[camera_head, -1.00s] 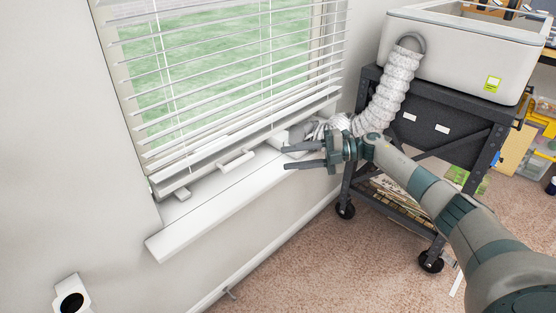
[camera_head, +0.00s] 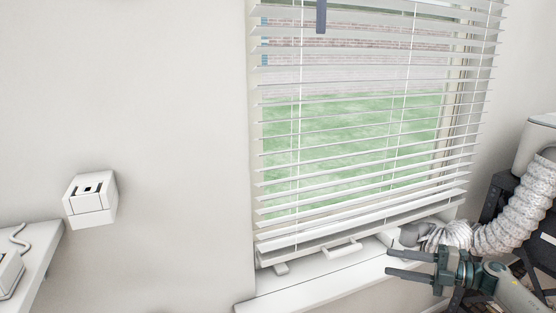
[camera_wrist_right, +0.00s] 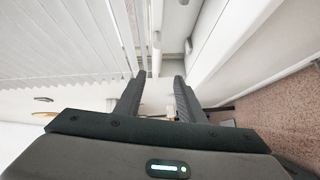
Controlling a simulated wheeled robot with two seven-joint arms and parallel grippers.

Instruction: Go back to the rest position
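My right gripper (camera_head: 388,262) is at the lower right of the head view, in front of the right part of the window sill (camera_head: 318,282) and beside the ribbed white hose (camera_head: 515,215). Its two dark fingers are apart, with nothing seen between them. In the right wrist view the right gripper (camera_wrist_right: 160,77) also shows spread fingers and an empty gap. My left gripper is not recognisable in either view. A short dark bar (camera_head: 321,15) hangs into the top of the head view; I cannot tell what it is.
White blinds (camera_head: 365,110) cover the window above the sill. A white wall box (camera_head: 90,200) and a white surface (camera_head: 40,257) are at the left. A dark cart (camera_head: 497,190) with a pale bin (camera_head: 537,130) stands at the right. Carpet (camera_wrist_right: 285,108) shows in the wrist view.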

